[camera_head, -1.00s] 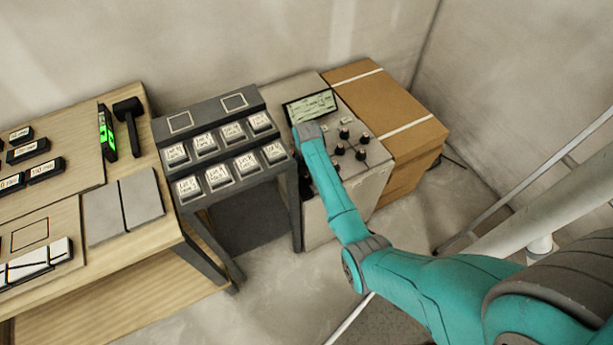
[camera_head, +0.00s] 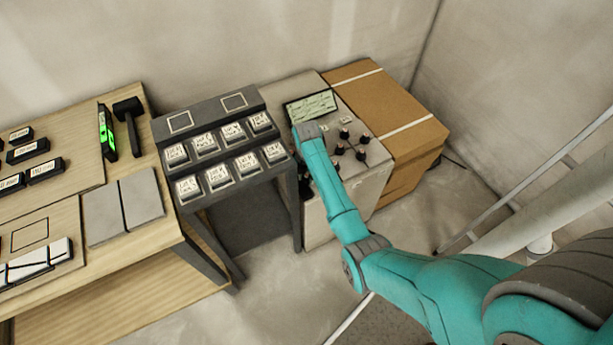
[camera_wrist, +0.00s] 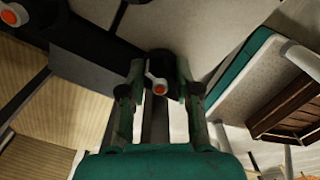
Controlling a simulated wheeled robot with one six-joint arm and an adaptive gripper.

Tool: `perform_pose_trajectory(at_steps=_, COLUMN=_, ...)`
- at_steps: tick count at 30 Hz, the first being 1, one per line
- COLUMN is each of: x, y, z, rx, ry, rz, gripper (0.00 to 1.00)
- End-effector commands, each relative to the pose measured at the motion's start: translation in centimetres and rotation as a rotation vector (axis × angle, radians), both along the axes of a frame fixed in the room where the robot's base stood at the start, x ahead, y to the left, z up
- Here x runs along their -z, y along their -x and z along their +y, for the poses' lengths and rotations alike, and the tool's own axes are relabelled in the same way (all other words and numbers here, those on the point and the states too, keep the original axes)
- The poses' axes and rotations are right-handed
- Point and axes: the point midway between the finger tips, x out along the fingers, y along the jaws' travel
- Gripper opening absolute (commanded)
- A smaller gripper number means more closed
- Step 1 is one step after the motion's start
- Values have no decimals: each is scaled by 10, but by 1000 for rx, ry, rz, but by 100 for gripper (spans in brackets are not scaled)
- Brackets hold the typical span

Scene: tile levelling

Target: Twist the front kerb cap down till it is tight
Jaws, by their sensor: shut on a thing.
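In the wrist view my gripper (camera_wrist: 160,76) is shut on a dark cap (camera_wrist: 162,60), with one finger on each side of it. I take this to be the front kerb cap. A small white piece with an orange-red round end (camera_wrist: 160,89) shows between the fingers, against the cap. In the head view my teal arm reaches down in front of the grey kerb block (camera_head: 370,185), and it hides the cap and most of my gripper. I cannot tell how tight the cap is.
Several black knobs (camera_head: 361,154) stand on the block, near a sign (camera_head: 311,106). A cardboard box (camera_head: 375,90) is on the right. A dark rack of labelled tiles (camera_head: 215,145) and a wooden bench (camera_head: 150,255) are on the left. A pale pole (camera_head: 525,225) stands at right.

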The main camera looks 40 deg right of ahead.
Motion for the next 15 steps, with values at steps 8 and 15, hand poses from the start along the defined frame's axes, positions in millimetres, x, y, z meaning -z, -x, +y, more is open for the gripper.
perform_pose_trajectory(at_steps=8, x=0, y=0, z=0, rx=249, ry=0, rz=0, gripper=0)
perform_pose_trajectory(at_steps=15, x=0, y=0, z=0, rx=477, ry=0, rz=0, gripper=0)
